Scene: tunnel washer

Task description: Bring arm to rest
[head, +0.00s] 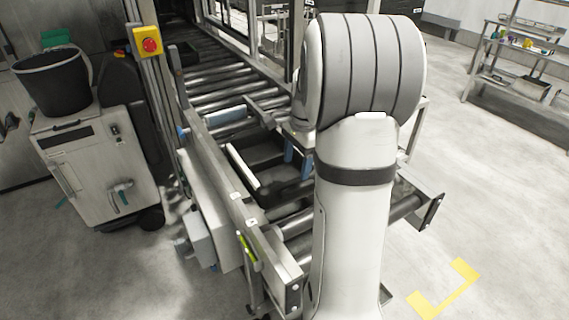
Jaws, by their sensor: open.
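My arm stands large in the right middle of the head view, a white column with grey bands at its bent top. It covers part of the conveyor. My gripper (297,158) shows only in part at the left edge of my arm, with two blue fingers pointing down and a gap between them. The fingers are over or beside a black crate (242,166) on the roller conveyor. I see nothing between the fingers, but my arm hides part of this area. I cannot tell whether they touch the crate.
The roller conveyor (215,86) runs back into the framed machine. At left, a white cabinet (92,172) carries a black bucket (55,84). An emergency stop button (149,42) sits on a post. A shelf rack (520,62) stands at back right. The right floor is clear, with a yellow mark (447,290).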

